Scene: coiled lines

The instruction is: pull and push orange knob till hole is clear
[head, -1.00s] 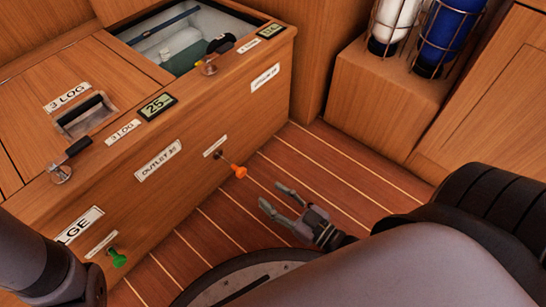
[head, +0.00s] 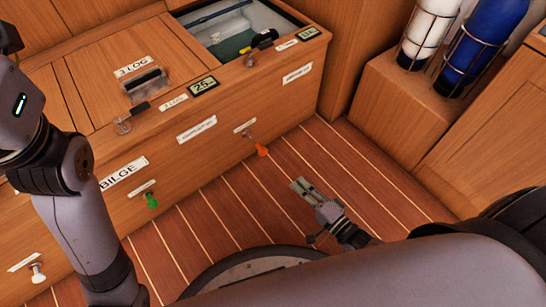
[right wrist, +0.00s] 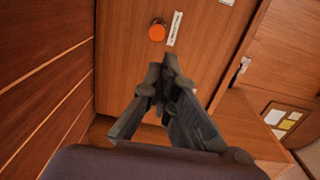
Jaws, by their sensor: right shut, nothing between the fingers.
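The orange knob (head: 262,150) sticks out low on the front of the wooden cabinet (head: 225,165), under a small white label. It also shows near the top of the right wrist view (right wrist: 157,31), up and left of my fingertips. My right gripper (head: 299,186) is shut and empty, in front of the cabinet and apart from the knob. Its fingertips meet in the right wrist view (right wrist: 166,68). An open hatch (head: 235,32) in the cabinet top shows greenish contents and pale items; whether this is the hole I cannot tell. My left gripper is out of view.
A green knob (head: 152,201) and a white knob (head: 38,273) also stick out of the cabinet front. Caged white and blue cylinders (head: 480,45) stand on a wooden block at the right. The plank floor (head: 340,160) around my right gripper is clear.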

